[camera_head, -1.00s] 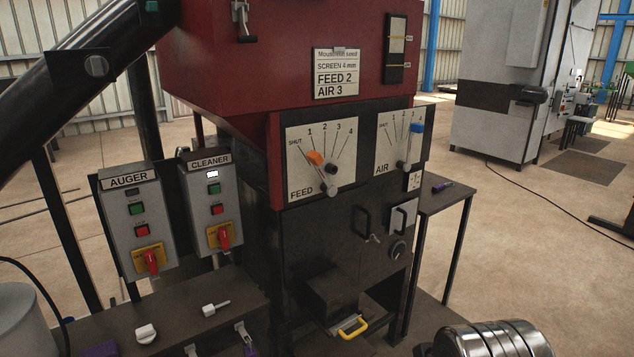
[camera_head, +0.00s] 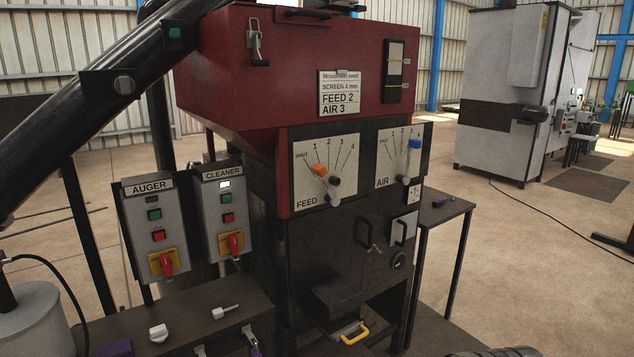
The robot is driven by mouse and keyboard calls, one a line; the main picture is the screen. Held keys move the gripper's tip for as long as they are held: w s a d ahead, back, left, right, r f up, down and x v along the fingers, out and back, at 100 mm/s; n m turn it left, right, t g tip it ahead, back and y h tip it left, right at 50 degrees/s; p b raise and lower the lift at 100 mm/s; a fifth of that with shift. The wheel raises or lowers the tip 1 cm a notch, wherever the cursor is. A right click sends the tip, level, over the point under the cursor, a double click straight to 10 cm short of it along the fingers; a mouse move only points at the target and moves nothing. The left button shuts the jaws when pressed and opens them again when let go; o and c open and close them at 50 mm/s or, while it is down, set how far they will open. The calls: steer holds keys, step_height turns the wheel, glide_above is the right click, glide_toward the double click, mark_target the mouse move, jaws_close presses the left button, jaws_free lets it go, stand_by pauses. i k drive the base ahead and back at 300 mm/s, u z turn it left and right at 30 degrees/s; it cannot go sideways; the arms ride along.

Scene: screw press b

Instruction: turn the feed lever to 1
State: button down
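The feed lever (camera_head: 325,185) is on the white FEED plate (camera_head: 343,163) on the front of the dark machine body. My gripper is not in view.
The AIR plate (camera_head: 391,151) with a blue-knobbed lever (camera_head: 414,144) is to the right. AUGER (camera_head: 155,225) and CLEANER (camera_head: 223,212) boxes stand left of the plate. A dark bench (camera_head: 190,318) with small parts lies lower left. A card (camera_head: 339,94) reads FEED 2, AIR 3.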

mark_target(318, 169)
steer(key=u, duration=0.9)
steer(key=i, duration=1.2)
steer(key=u, duration=0.1)
